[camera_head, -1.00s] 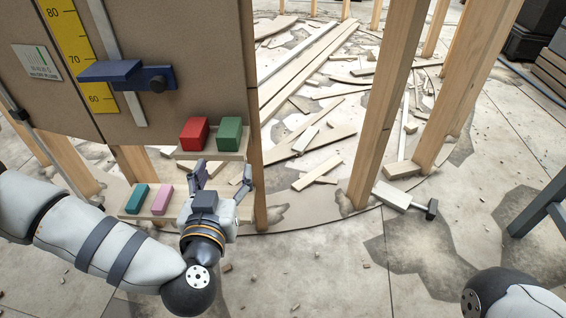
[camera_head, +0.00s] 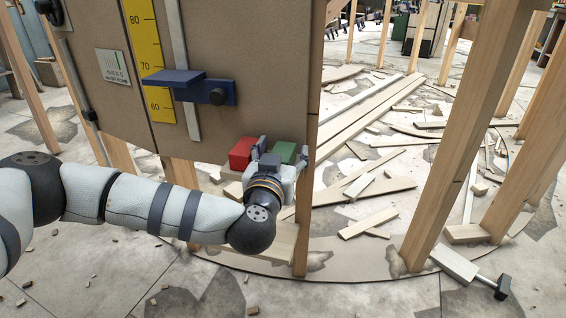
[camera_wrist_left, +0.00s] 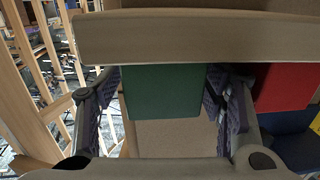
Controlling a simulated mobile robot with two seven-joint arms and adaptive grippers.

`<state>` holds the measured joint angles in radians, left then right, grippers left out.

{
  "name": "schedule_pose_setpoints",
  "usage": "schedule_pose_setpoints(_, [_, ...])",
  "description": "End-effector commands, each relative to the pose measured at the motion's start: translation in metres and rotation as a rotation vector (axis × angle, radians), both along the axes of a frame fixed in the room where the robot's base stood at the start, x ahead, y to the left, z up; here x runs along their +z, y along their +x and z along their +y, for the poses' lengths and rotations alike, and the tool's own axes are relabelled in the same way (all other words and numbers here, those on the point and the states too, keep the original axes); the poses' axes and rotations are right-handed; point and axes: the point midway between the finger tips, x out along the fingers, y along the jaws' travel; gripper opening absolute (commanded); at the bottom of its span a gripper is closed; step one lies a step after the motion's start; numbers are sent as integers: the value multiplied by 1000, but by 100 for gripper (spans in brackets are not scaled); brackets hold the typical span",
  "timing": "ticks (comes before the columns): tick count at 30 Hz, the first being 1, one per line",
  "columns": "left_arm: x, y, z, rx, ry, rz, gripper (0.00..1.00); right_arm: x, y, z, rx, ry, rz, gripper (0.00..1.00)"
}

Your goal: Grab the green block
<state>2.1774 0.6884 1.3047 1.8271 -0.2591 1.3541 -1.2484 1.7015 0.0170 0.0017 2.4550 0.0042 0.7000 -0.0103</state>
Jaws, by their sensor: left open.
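The green block (camera_head: 284,152) is on the upper wooden ledge, partly hidden behind my left gripper (camera_head: 281,160) in the head view. In the left wrist view the green block (camera_wrist_left: 162,91) lies between the two fingers of my open left gripper (camera_wrist_left: 160,105). A gap shows on the left side of the block, and the right finger is close to it; I cannot tell whether it touches. The red block (camera_head: 241,152) stands just left of the green one, and it also shows at the right of the left wrist view (camera_wrist_left: 285,86). My right gripper is not in view.
A tan panel with a yellow scale (camera_head: 148,62) and a blue bracket (camera_head: 190,84) rises behind the arm. A wooden post is close to the right of the gripper. Loose planks (camera_head: 368,222) and a mallet (camera_head: 468,270) lie on the floor to the right.

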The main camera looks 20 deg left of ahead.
Motion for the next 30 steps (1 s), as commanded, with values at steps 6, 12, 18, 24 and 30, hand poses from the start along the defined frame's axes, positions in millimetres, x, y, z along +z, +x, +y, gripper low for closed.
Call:
schedule_pose_setpoints(6, [0,-1,0,0,0,0,27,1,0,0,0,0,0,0])
schedule_pose_setpoints(12, [0,-1,0,0,0,0,9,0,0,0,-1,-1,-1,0])
schedule_pose_setpoints(18, [4,-1,-1,-1,0,-1,9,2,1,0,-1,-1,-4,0])
schedule_pose_setpoints(24, [44,-3,-1,-2,0,-7,9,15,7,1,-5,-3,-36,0])
schedule_pose_setpoints(30, [105,-51,2,-3,0,-11,9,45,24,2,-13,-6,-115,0])
